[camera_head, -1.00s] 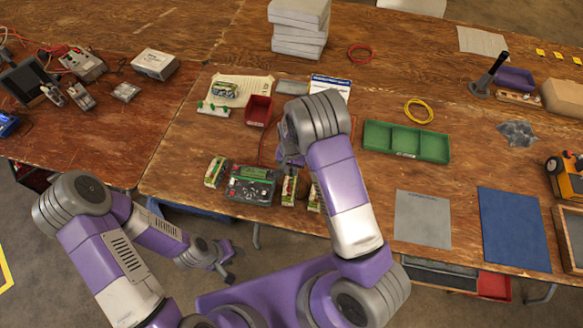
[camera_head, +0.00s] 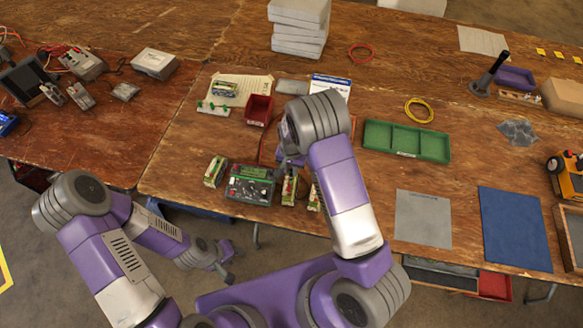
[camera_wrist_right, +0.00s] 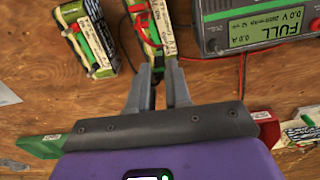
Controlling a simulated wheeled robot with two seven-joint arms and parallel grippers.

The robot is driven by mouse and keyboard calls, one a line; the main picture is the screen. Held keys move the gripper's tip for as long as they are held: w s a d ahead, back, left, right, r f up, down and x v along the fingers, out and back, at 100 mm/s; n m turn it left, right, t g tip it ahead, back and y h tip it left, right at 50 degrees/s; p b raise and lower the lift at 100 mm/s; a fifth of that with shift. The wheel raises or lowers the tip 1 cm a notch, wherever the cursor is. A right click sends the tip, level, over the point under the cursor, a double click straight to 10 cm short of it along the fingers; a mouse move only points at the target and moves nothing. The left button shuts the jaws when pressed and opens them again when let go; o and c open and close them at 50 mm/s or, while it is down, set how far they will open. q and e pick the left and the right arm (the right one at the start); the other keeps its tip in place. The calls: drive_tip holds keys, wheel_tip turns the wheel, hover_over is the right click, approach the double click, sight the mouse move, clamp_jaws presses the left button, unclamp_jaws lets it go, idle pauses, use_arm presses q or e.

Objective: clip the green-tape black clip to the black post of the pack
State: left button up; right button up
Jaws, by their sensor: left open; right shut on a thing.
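My right gripper (camera_wrist_right: 158,92) is shut on a small black piece, seen only as a dark bit between its fingertips. The fingertips are at the end of a battery pack (camera_wrist_right: 150,22) with red wires, beside the charger. This pack also shows in the head view (camera_head: 289,190), partly behind my right arm. Its black post is hidden or too small to tell, so I cannot tell whether clip and post touch. My left gripper (camera_head: 225,274) is open and empty, off the table's front edge.
The charger (camera_head: 250,184) has a lit "FULL" display. Red and black leads run near the fingers. A green tray (camera_head: 407,141) and red bin (camera_head: 259,110) lie farther back.

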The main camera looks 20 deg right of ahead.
drive_tip(key=o, duration=0.9)
drive_tip(key=shift+o, duration=0.3)
drive_tip(key=shift+o, duration=0.6)
drive_tip(key=shift+r, duration=0.15)
drive_tip(key=shift+r+p, duration=2.75)
drive_tip(key=shift+r, duration=0.9)
